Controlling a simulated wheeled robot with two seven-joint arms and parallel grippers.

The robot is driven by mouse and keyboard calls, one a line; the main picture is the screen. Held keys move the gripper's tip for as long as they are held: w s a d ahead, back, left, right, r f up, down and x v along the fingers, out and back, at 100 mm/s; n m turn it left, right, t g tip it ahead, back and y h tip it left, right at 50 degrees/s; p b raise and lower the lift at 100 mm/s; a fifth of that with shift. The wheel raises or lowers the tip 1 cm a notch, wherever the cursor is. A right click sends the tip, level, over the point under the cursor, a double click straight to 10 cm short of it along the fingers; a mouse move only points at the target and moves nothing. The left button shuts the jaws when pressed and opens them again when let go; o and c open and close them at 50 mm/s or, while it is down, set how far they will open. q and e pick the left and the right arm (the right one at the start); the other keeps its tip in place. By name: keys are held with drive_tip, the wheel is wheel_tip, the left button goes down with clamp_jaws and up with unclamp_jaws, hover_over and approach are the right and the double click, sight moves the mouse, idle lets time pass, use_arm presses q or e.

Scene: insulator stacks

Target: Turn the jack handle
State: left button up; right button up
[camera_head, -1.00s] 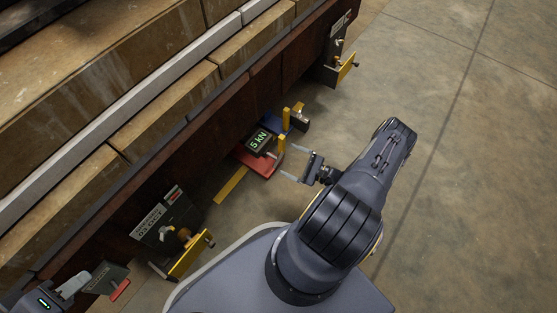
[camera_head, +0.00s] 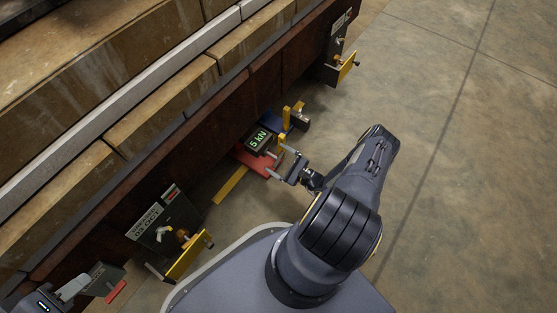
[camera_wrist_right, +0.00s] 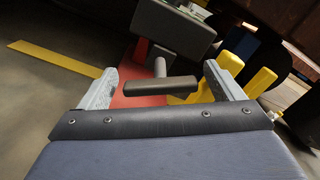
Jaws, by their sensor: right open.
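The jack, with a red body (camera_head: 257,163) and a green "5 kN" display (camera_head: 259,140), stands on the floor against the dark beam. In the right wrist view its handle (camera_wrist_right: 168,86) is a dark crossbar on a grey shaft, in front of the red base. My right gripper (camera_head: 277,162) is open at the jack's near side. In the wrist view its two fingers (camera_wrist_right: 162,76) stand on either side of the handle, with gaps showing. My left gripper (camera_head: 70,289) is partly in view at the lower left, beside a grey box with a red edge; its jaws are unclear.
A yellow strip (camera_head: 230,185) lies on the floor left of the jack. Yellow posts (camera_head: 285,118) stand close by it. Yellow-plated brackets (camera_head: 189,255) (camera_head: 347,66) are on the beam at both sides. Open concrete floor (camera_head: 470,150) is to the right.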

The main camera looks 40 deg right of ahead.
drive_tip(key=c, duration=1)
drive_tip(key=shift+m, duration=0.4)
drive_tip(key=m, duration=0.3)
drive_tip(key=shift+m, duration=0.3)
drive_tip(key=shift+d+m, duration=0.15)
drive_tip(key=shift+m, duration=2.15)
drive_tip(key=o, duration=1)
